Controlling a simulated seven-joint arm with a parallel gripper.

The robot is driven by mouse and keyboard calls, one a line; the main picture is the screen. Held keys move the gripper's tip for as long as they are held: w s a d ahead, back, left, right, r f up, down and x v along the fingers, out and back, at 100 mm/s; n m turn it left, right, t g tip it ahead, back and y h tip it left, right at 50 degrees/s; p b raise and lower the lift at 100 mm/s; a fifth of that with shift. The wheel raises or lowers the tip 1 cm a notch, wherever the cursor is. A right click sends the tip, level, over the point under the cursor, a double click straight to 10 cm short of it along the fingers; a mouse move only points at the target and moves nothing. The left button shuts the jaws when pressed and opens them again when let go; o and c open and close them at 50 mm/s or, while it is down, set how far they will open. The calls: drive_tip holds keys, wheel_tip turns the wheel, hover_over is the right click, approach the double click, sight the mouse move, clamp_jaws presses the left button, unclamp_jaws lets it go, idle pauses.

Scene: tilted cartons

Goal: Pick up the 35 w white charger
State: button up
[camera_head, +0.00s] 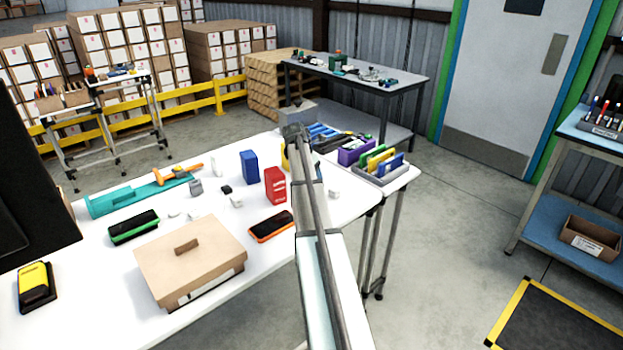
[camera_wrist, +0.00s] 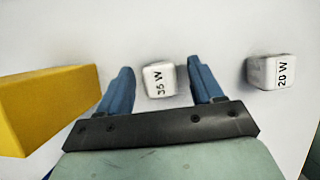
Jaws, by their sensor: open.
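The 35 W white charger (camera_wrist: 158,79) is a small white block with "35 W" printed on it. In the wrist view it lies on the white table top between the two blue fingers of my gripper (camera_wrist: 160,68). The gripper is open, with a gap visible on each side of the charger. A similar white charger marked "20 W" (camera_wrist: 271,72) lies to the right, outside the right finger. In the head view my arm covers the spot, and I cannot make out the 35 W charger or the fingertips there.
A yellow box (camera_wrist: 45,108) stands close to the left finger. On the white table (camera_head: 100,285) are a red box (camera_head: 275,187), a blue box (camera_head: 249,168), a cardboard carton (camera_head: 190,262) and an orange-edged black device (camera_head: 271,226). Bins with colored items (camera_head: 385,172) stand at the far right end.

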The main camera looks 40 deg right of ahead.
drive_tip(key=shift+c, duration=0.4)
drive_tip(key=c, duration=1)
drive_tip(key=shift+r, duration=0.15)
